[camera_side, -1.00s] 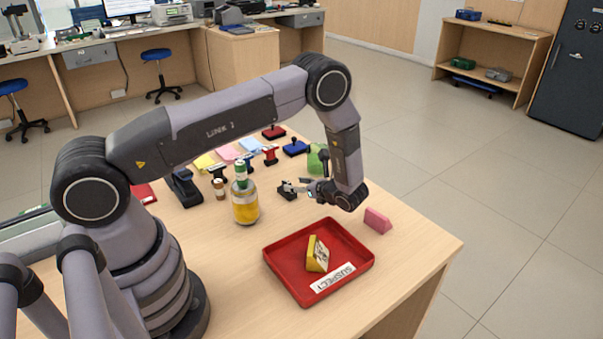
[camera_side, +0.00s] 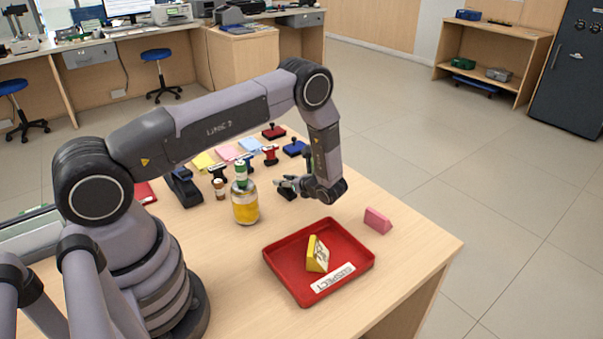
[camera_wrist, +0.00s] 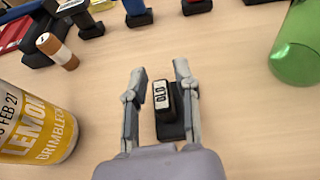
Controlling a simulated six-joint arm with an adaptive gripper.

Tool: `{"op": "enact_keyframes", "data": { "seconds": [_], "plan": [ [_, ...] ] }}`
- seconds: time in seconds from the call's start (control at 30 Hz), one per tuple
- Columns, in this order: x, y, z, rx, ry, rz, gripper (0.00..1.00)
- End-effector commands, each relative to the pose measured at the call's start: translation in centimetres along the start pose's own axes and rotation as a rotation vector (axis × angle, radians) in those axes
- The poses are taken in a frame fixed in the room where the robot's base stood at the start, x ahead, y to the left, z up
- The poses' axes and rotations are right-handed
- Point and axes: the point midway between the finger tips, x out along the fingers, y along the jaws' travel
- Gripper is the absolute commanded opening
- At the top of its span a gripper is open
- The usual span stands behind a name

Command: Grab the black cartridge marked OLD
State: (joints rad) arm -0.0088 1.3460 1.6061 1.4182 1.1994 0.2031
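The black cartridge (camera_wrist: 163,98) has a white label reading OLD and sits on the wooden counter. In the wrist view it lies between the two fingers of my gripper (camera_wrist: 158,80), which are spread apart. A strip of counter shows between the cartridge and the left finger; the right finger is close to it, and I cannot tell whether it touches. In the side view, my gripper (camera_side: 284,183) is low over the counter, and the cartridge (camera_side: 287,194) is a small dark shape beside it, partly hidden.
A green translucent object (camera_wrist: 297,45) is at the wrist view's right. The red SUSPECT tray (camera_side: 283,285) holds a yellow wedge (camera_side: 317,255). A pink block (camera_side: 377,220) and stamps (camera_side: 270,154) lie nearby.

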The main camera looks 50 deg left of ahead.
Motion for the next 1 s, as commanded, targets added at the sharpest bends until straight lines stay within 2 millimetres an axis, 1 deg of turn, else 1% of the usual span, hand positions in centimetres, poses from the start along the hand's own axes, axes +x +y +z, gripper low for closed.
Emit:
{"op": "enact_keyframes", "data": {
  "seconds": [0.03,0.17,0.2,0.53,0.63,0.77,1.0],
  "plan": [
    [0.0,0.0,0.0,0.000,0.000,0.000,0.18],
    [0.0,0.0,0.0,0.000,0.000,0.000,0.01],
    [0.0,0.0,0.0,0.000,0.000,0.000,0.00],
    [0.0,0.0,0.0,0.000,0.000,0.000,0.00],
    [-0.2,-0.1,0.5,-0.002,0.000,-0.001,0.00],
    [-1.0,-0.1,2.3,-0.003,0.000,-0.001,0.00],
    [-2.9,-0.1,6.9,-0.003,0.000,-0.002,0.00]
  ]
}}
